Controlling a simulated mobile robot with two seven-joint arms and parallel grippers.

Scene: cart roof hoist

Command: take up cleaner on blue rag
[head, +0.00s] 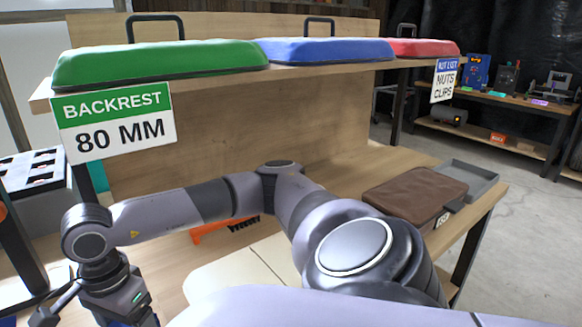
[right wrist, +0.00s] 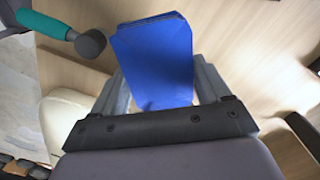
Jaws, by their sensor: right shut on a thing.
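In the right wrist view a blue folded thing (right wrist: 155,60), which looks like the blue rag, sits between the two fingers of my right gripper (right wrist: 162,85). The gripper is shut on it. In the head view my right arm reaches across to the lower left, and the right gripper (head: 122,316) points down there with a bit of blue at the bottom edge. I cannot pick out a cleaner in either view. My left gripper is not in view.
A teal-handled mallet (right wrist: 45,24) lies near the rag. A shelf with green (head: 160,64), blue (head: 325,50) and red (head: 422,47) pads stands above the bench. A brown case (head: 412,194) and grey tray (head: 470,178) are at the right. An orange thing (head: 210,232) lies behind my arm.

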